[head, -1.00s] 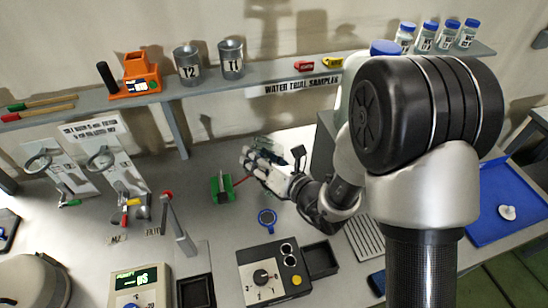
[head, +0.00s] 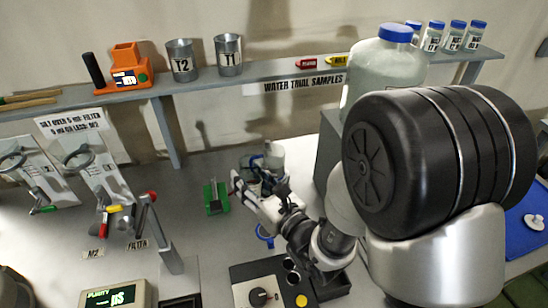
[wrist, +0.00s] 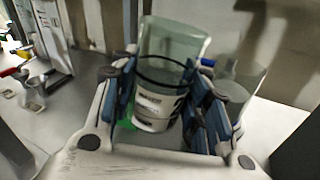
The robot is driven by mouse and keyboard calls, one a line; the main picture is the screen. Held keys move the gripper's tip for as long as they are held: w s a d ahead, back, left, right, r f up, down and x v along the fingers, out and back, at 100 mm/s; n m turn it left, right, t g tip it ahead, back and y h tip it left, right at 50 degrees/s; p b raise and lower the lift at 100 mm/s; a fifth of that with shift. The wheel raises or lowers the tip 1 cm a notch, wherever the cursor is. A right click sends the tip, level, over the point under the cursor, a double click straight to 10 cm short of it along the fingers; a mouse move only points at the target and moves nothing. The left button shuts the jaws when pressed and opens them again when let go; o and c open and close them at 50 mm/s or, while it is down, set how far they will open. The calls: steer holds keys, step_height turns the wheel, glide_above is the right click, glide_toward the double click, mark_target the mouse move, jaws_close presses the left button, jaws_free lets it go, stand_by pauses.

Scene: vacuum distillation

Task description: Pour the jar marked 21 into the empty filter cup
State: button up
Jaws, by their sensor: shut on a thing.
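My gripper (wrist: 165,105) is shut on a clear, greyish jar (wrist: 172,42) with a white label. A large dark 2 shows at the label's edge; the rest of the mark is not readable. Blue finger pads press the jar from both sides, and it looks close to upright. In the head view my gripper (head: 262,180) is over the middle of the bench, and the arm hides most of the jar. I cannot tell whether any cup is empty.
Another clear vessel (wrist: 238,85) stands right of the held jar. A green stand (head: 215,198) is left of my gripper. A control box (head: 262,290) and a meter (head: 115,296) are in front. The shelf holds T2 (head: 182,62) and T1 (head: 229,55) cans.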

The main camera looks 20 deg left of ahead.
steer(key=shift+s+a+n, duration=0.15)
steer(key=shift+s+n, duration=0.15)
steer(key=shift+n, duration=0.5)
step_height(320, 180, up, 9)
steer(key=p, duration=0.6)
steer(key=shift+f+p, duration=0.15)
steer(key=shift+p, duration=0.2)
